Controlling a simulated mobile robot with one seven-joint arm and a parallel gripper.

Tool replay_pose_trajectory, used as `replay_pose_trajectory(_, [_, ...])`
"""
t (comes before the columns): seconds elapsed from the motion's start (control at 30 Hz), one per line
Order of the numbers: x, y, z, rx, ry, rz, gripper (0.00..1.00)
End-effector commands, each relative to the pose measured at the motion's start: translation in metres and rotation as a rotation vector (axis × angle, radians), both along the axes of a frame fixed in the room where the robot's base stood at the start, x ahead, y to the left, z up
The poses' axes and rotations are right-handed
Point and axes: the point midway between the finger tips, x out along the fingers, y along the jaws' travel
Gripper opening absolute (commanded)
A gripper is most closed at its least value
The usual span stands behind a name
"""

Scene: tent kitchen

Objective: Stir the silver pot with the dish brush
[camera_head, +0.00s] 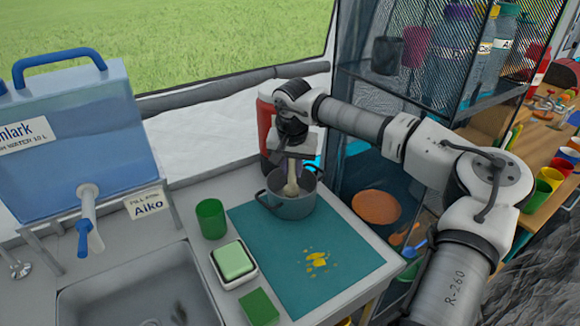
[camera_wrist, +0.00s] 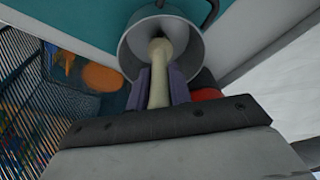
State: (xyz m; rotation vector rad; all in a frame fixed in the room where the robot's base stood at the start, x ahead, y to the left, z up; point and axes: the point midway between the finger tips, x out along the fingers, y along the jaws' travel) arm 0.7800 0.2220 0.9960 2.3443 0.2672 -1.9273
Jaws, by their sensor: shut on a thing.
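The silver pot (camera_head: 288,203) stands on the teal mat at its back edge, with handles at its rim. My gripper (camera_head: 293,160) is directly above the pot and points down. It is shut on the pale dish brush (camera_head: 291,188), whose lower end reaches inside the pot's opening. In the wrist view, the brush (camera_wrist: 158,85) lies between the two purple-grey fingers of my gripper (camera_wrist: 160,88), and its rounded end shows against the inside of the pot (camera_wrist: 190,48). I cannot tell whether the brush touches the pot's bottom.
The teal mat (camera_head: 255,235) has yellow bits (camera_head: 317,261) on it. A green cup (camera_head: 211,218), a green sponge in a dish (camera_head: 233,262) and a green block (camera_head: 259,307) stand left. A red cylinder (camera_head: 266,120) is behind the pot. The sink (camera_head: 135,290) is front left; shelves are right.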

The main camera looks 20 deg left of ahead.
Motion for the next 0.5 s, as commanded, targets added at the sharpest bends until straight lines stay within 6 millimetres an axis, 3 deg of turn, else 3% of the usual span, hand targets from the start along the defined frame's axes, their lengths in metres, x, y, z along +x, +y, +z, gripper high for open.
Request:
replay_pose_trajectory(0.27, [0.000, 0.000, 0.003, 0.000, -0.001, 0.000, 0.00])
replay_pose_trajectory(0.5, [-0.003, -0.001, 0.020, 0.000, -0.002, 0.000, 0.00])
